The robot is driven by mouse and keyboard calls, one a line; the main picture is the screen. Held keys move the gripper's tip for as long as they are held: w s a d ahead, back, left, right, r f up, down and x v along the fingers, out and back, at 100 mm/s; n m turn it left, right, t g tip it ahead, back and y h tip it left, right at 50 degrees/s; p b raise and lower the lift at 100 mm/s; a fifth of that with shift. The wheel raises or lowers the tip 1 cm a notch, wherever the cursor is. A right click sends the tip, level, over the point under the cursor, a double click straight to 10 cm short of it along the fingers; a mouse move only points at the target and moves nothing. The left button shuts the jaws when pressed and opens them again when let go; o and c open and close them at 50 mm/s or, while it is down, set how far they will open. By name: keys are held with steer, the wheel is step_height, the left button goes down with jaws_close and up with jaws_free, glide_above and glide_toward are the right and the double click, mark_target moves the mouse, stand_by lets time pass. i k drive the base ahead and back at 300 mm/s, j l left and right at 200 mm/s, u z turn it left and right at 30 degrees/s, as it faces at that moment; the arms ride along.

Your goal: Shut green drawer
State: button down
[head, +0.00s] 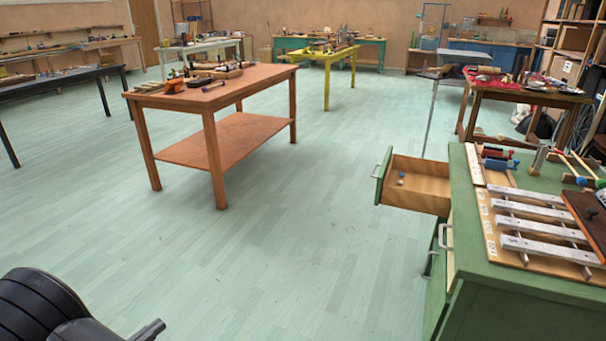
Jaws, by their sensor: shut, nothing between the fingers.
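The green cabinet (520,293) stands at the right. Its top drawer, the green drawer (382,178), is pulled well out to the left, showing its wooden inside and a metal handle on its front. A small blue and white item (401,178) lies in it. My gripper (150,330) is partly in view at the bottom left edge, dark, shut and empty. It is far from the drawer, with open floor between them. Most of the gripper is cut off by the frame.
More handles (445,237) show on the cabinet's near left side, where another front seems to stand slightly out. A xylophone-like set of metal bars (535,228) lies on the cabinet top. An orange-brown table (235,90) stands at the upper left. The floor (290,250) between is clear.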

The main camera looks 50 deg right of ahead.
mark_target(425, 187)
steer(key=i+l+z, duration=0.1)
steer(key=i+z, duration=0.3)
steer(key=i+l+z, duration=0.1)
steer(key=z, duration=0.35)
steer(key=i+j+z, duration=0.1)
steer(key=i+z, duration=0.3)
steer(key=i+j+z, duration=0.15)
steer(key=z, duration=0.25)
steer(key=i+l+z, duration=0.1)
steer(key=i+z, duration=0.85)
